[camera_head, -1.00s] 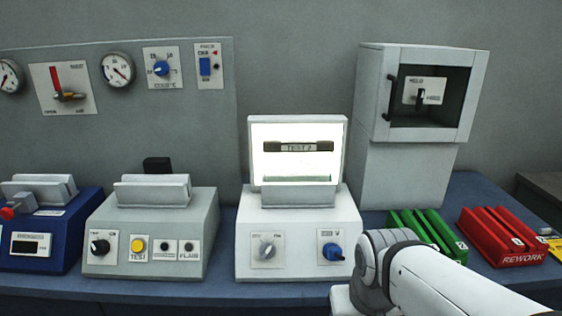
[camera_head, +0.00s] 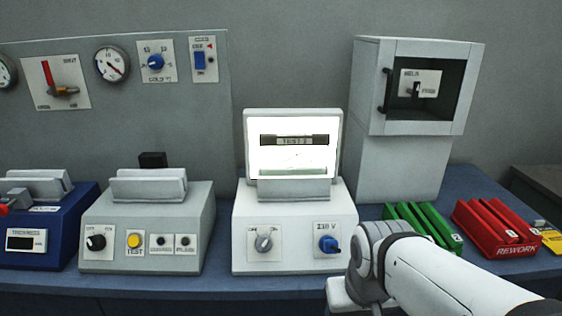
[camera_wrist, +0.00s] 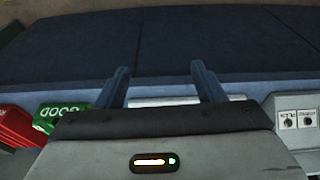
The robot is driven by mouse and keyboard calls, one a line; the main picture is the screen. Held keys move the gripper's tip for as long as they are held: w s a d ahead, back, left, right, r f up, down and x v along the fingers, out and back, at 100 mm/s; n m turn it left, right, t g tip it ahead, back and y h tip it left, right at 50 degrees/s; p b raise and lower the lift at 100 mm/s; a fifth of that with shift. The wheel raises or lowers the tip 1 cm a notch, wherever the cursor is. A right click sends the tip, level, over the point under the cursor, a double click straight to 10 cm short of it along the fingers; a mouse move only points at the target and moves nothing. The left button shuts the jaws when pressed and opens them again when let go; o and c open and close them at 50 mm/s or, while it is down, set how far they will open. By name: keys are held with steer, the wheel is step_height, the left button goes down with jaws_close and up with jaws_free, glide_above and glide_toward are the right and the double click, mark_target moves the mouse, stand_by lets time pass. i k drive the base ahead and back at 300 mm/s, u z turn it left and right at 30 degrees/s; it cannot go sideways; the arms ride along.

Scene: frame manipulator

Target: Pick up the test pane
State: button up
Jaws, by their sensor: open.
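The test pane (camera_head: 294,140) stands upright in front of the lit white panel of the light box (camera_head: 295,232). Its dark top bar carries a label that reads like "TEST 2". A greenish strip shows low on the lit panel, just above the grey holder (camera_head: 293,190). My gripper (camera_wrist: 162,80) is open in the wrist view, its two fingers apart with nothing between them. The pane is not visible in the wrist view. In the head view my arm is at the lower right, in front of the box's right side; the fingertips are not seen there.
A green rack (camera_head: 425,228) and a red REWORK rack (camera_head: 497,228) lie right of the light box. A grey tester (camera_head: 147,235) and a blue thickness gauge (camera_head: 45,240) stand left. A windowed cabinet (camera_head: 420,90) stands behind on the right.

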mark_target(287, 153)
steer(key=k, duration=0.55)
steer(key=u, duration=2.6)
steer(key=k, duration=1.05)
steer(key=z, duration=1.9)
steer(key=i, duration=1)
